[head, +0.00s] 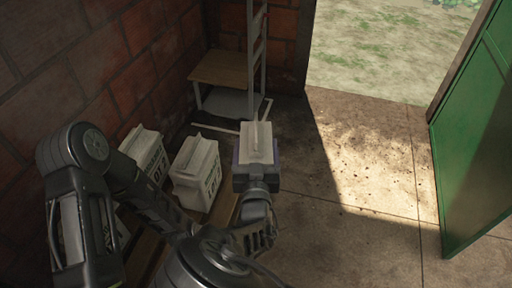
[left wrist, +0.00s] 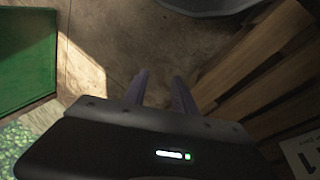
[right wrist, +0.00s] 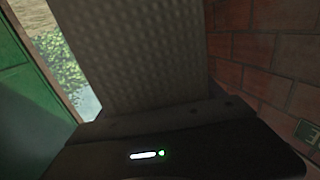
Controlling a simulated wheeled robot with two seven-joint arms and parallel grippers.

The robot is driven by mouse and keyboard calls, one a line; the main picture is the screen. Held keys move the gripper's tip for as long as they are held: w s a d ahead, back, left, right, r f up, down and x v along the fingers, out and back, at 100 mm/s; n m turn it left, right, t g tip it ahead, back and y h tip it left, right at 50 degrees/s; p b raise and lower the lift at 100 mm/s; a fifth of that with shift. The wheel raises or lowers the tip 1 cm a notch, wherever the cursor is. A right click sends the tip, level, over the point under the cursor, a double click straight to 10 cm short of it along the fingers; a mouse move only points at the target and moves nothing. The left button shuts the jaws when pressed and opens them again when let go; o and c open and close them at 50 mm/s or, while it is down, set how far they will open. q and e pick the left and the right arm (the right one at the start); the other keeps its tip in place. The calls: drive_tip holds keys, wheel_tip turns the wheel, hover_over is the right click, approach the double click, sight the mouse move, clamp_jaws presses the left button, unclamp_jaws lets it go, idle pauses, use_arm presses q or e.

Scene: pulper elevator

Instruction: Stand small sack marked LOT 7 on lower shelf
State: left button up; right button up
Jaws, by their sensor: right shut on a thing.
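My right gripper (head: 257,172) is shut on a pale grey sack (head: 260,140), held up in front of me in the head view. The sack's woven side (right wrist: 135,60) fills much of the right wrist view; no mark on it is readable. Two more pale sacks, a left one (head: 143,150) and a right one (head: 197,168), stand on a slatted wooden platform (head: 222,215), with partly hidden LOT labels. A shelf unit at the back has a wooden board (head: 222,68) and a grey lower surface (head: 228,103). My left gripper (left wrist: 163,82) is empty, fingers apart, above the floor.
A brick wall (head: 100,60) runs along the left and back. A green door (head: 475,130) stands open at the right beside the bright doorway. The concrete floor (head: 350,180) between the held sack and the door is clear. A ladder-like upright (head: 256,50) rises at the shelf.

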use_arm(q)
drive_tip(key=s+d, duration=0.2)
drive_tip(key=s, duration=0.7)
drive_tip(key=shift+s+r+n+g, duration=0.3)
drive_tip(key=shift+r+n+g, duration=0.1)
drive_tip(key=shift+r, duration=0.05)
use_arm(e)
drive_tip(key=shift+r, duration=0.1)
use_arm(q)
drive_tip(key=shift+d, duration=0.1)
use_arm(e)
drive_tip(key=shift+d, duration=0.1)
drive_tip(key=s+d+f+m+h, duration=0.1)
drive_tip(key=s+d+m+h, duration=0.1)
drive_tip(key=d, duration=0.4)
drive_tip(key=s+d+f+m+g+h, duration=0.1)
drive_tip(key=s+d+m+h, duration=0.1)
drive_tip(key=d+h, duration=0.2)
drive_tip(key=s+d+f+m+g+h, duration=0.1)
drive_tip(key=s+d+f+h, duration=0.1)
drive_tip(key=d, duration=0.7)
drive_tip(key=shift+d+m+h, duration=0.35)
drive_tip(key=shift+m+h, duration=0.05)
drive_tip(key=shift+s, duration=0.1)
